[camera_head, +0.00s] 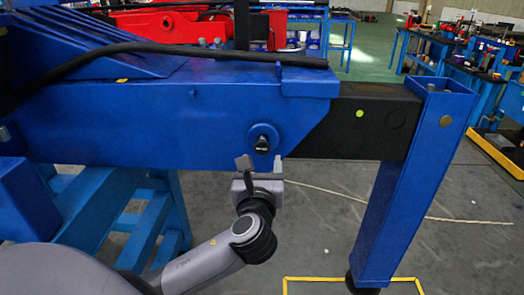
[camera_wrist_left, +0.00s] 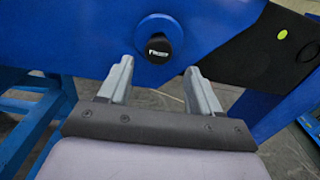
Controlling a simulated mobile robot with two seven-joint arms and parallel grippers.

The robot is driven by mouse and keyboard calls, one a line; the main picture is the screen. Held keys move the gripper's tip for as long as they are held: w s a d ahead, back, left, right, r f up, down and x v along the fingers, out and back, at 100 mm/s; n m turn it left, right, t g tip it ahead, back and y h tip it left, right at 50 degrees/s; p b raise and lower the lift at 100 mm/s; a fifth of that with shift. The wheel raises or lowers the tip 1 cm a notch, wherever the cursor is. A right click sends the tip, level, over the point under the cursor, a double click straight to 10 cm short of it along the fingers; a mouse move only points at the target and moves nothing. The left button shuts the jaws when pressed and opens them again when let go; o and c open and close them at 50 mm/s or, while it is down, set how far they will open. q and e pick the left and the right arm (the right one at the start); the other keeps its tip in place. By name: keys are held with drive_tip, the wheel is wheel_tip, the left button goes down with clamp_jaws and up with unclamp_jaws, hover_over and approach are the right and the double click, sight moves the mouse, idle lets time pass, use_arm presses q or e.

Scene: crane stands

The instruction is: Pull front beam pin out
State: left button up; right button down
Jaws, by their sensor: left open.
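The front beam pin shows as a black round knob (camera_head: 262,143) with white lettering, set in a round blue collar on the side of the blue beam housing (camera_head: 190,115). The pin also shows in the left wrist view (camera_wrist_left: 157,47), just beyond the fingertips. My left gripper (camera_head: 260,163) is open and empty, just below the pin, with its two grey fingers apart. In the left wrist view the gripper (camera_wrist_left: 157,76) has its fingers spread to either side below the pin. I see no contact with the pin. My right gripper is not in view.
A black inner beam (camera_head: 350,125) with a green dot runs right from the housing to a blue upright leg (camera_head: 415,185). Yellow floor marking surrounds the leg's foot. A blue stand is at left. Workbenches stand behind. The floor below the beam is open.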

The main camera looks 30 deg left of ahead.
sight(262, 147)
use_arm(q)
drive_tip(key=shift+r+x, duration=0.15)
drive_tip(key=shift+x, duration=1.7)
drive_tip(key=shift+r+x, duration=0.15)
drive_tip(key=shift+x, duration=1.65)
